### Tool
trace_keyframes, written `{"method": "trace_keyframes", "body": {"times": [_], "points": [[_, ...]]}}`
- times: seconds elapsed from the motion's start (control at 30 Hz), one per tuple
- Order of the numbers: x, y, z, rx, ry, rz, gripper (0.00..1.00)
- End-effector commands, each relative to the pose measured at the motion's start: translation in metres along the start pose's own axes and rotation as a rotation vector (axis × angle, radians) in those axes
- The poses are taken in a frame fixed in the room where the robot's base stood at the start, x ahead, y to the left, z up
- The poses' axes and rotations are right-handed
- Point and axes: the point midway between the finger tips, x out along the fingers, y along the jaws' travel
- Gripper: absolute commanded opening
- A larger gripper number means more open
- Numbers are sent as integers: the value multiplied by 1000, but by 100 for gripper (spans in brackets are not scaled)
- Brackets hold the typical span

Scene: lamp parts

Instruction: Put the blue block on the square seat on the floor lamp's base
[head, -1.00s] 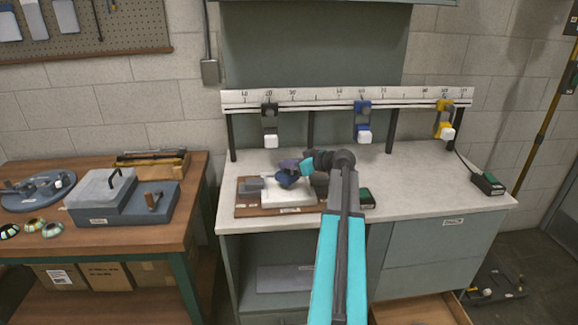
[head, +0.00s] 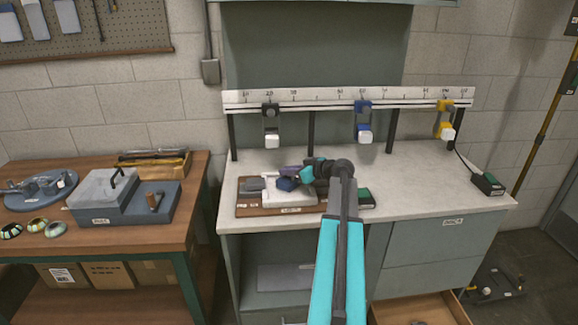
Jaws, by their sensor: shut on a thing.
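My gripper (head: 291,175) is at the end of my arm, over the left part of the workbench. It is shut on the dark blue block (head: 286,184). The block is low over, or touching, a white plate (head: 292,198) on a brown board (head: 246,209); I cannot tell which. A grey piece (head: 253,184) sits left of the block on the same board. The gripper partly hides the plate's back side. I cannot make out the square seat, nor tell for certain which thing is the floor lamp's base.
A dark box with a green top (head: 365,198) stands right of the board. A rail (head: 300,106) behind carries black, blue and yellow clamps with white ends. The bench top (head: 430,190) to the right is mostly clear. A drawer (head: 420,309) below stands open.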

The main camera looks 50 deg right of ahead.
Motion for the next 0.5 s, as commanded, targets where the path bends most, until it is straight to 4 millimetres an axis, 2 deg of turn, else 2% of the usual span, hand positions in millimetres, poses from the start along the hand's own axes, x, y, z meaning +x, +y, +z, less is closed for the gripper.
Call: {"method": "trace_keyframes", "body": {"times": [0.5], "points": [[2,0,2,1,6,1,0]]}}
